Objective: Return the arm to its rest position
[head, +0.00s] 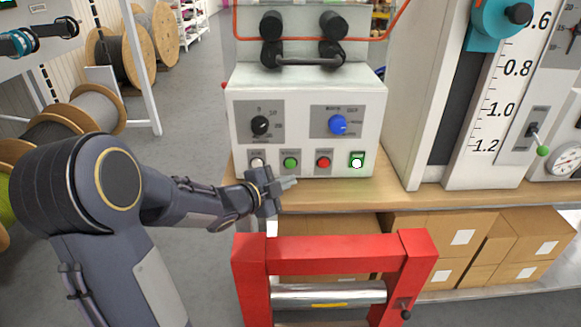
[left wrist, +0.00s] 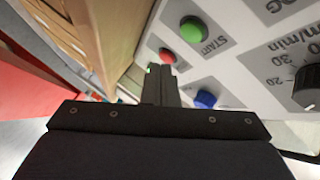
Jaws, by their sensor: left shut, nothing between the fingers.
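My left gripper (head: 288,184) is shut and empty. In the head view its fingertips are in front of the lower edge of a white control box (head: 305,100), below the green button (head: 291,162) and the red button (head: 323,162). In the left wrist view the closed fingers (left wrist: 168,73) point towards the panel, with the green START button (left wrist: 193,29) and the red button (left wrist: 166,55) beyond them. I cannot tell whether the fingertips touch the box. My right gripper is not in view.
A wooden bench (head: 350,193) carries the box and a tall scaled panel (head: 500,100). A red frame with a metal roller (head: 328,294) stands in front, close to my left forearm. Cardboard boxes (head: 535,232) sit below the bench. Cable reels (head: 95,102) stand at left.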

